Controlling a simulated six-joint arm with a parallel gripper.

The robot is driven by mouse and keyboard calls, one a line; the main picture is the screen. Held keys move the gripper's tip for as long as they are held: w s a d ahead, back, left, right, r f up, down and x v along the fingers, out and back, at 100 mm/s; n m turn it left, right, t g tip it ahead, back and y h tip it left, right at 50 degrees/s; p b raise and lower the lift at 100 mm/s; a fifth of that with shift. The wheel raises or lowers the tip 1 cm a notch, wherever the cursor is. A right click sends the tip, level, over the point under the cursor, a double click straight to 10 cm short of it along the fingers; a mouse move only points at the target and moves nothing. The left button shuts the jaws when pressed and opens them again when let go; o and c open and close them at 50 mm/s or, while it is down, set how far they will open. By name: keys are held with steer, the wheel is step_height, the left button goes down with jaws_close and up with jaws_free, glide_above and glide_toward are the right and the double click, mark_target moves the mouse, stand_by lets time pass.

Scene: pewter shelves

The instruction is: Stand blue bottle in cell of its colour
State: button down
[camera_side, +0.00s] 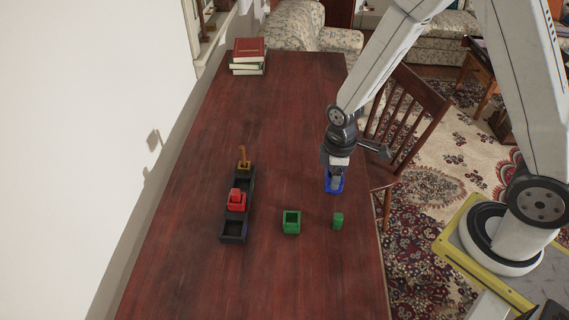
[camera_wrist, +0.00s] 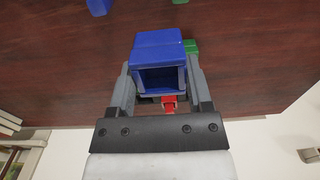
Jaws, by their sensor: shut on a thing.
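My gripper (camera_side: 336,168) is shut on a blue open-topped box (camera_side: 335,184). In the wrist view the gripper (camera_wrist: 158,98) has a finger on each side of this box (camera_wrist: 158,45), whose hollow faces the camera and looks empty. I cannot tell whether it touches the table. Another blue piece, perhaps the blue bottle (camera_wrist: 98,6), is cut off at the top left of the wrist view; I cannot make it out in the side view. A dark rack (camera_side: 233,238) stands left of my gripper. Its near cell is empty; a red box (camera_side: 237,206) sits in the middle.
A green open box (camera_side: 291,229) and a small green block (camera_side: 338,221) stand on the table nearer the camera. A brown-orange piece (camera_side: 244,163) is at the rack's far end. Books (camera_side: 248,57) lie at the far end. The table between is clear.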

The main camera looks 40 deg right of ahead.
steer(key=a+r, duration=0.1)
steer(key=a, duration=1.5)
glide_toward(234, 232)
steer(key=shift+s+d+f, duration=0.25)
steer(key=shift+s+f, duration=0.05)
steer(key=shift+s, duration=0.2)
steer(key=shift+w+a+f, duration=0.15)
steer(key=shift+w+f, duration=0.2)
steer(key=shift+w+a+f, duration=0.1)
steer(key=shift+w+f, duration=0.15)
steer(key=shift+f, duration=1.6)
steer(key=shift+f, duration=0.15)
